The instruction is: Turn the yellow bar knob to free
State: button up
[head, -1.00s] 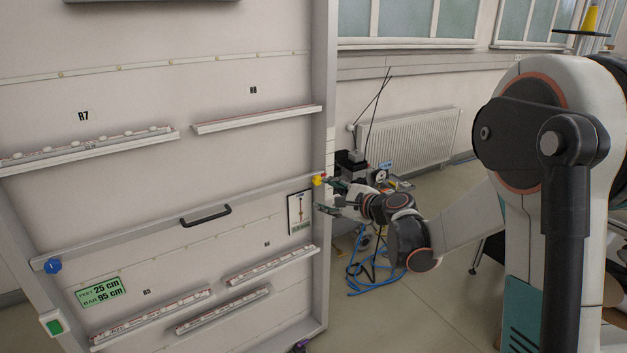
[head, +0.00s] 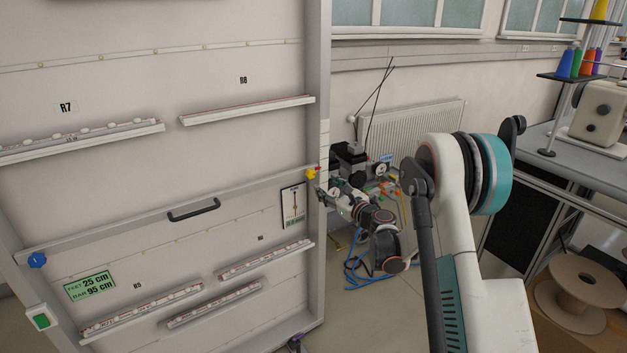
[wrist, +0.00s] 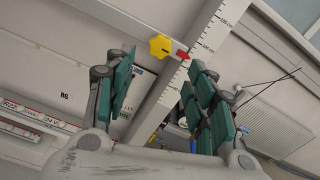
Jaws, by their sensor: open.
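The yellow bar knob (head: 311,173) sits at the right end of the grey horizontal bar (head: 130,218), by the upright post. In the wrist view the lobed yellow knob (wrist: 160,47) shows a dark line on its face, with a red pointer (wrist: 181,55) to its right over the post's scale. My gripper (head: 323,192) is just below and right of the knob. In the wrist view my gripper (wrist: 160,66) has its green fingers spread apart with nothing between them. The knob lies beyond the fingertips, between their lines, and appears untouched. Any lettering near it is unreadable.
A black handle (head: 199,212) and a blue knob (head: 37,260) are on the same bar. A placard (head: 293,206) hangs below the yellow knob. Several ledges cross the panel. A radiator (head: 410,125), clutter and blue cable lie behind my arm; a sewing table stands at right.

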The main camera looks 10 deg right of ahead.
aim_at(312, 176)
jog(key=b+x, duration=0.2)
jog(key=x, duration=0.7)
jog(key=shift+w, duration=0.15)
jog(key=c, duration=1.1)
